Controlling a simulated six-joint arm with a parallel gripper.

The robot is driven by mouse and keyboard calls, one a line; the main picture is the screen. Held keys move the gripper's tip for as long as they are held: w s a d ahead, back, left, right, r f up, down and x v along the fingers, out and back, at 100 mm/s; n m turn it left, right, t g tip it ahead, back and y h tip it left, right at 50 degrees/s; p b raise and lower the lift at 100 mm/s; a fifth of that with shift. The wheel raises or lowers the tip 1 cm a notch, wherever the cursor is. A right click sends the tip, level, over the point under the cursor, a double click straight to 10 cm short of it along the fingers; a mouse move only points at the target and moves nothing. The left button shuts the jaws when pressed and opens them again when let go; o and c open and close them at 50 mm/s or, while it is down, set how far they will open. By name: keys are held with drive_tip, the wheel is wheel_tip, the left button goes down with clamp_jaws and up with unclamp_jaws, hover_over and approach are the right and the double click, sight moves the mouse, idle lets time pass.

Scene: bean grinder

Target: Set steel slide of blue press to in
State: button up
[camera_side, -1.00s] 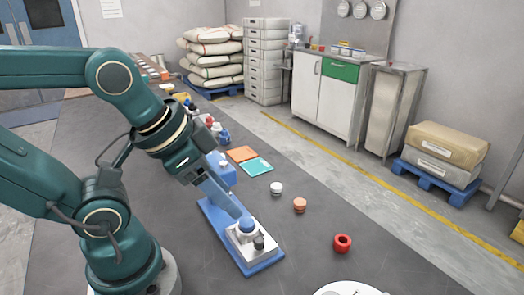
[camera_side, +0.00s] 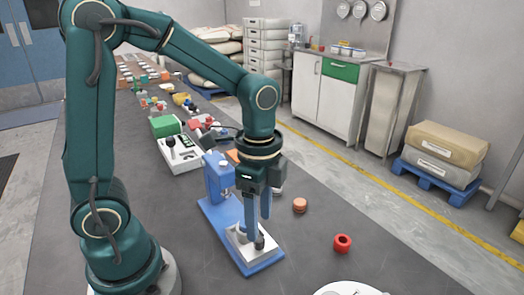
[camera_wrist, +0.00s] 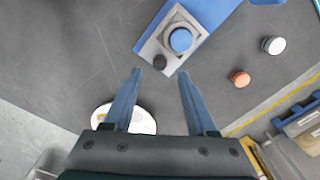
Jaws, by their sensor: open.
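The blue press (camera_side: 215,180) stands on the bench, with a blue base and a pale steel slide (camera_side: 236,246) at its front end. In the wrist view my gripper (camera_wrist: 159,72) shows the knob in line with the gap between the fingertips. I cannot tell whether the fingers touch it. In the side view the fingers hide part of the slide.
A white round dish (camera_side: 348,288) is at the near edge.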

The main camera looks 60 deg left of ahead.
sight(259, 239)
drive_tip(key=shift+f, duration=2.2)
clamp_jaws()
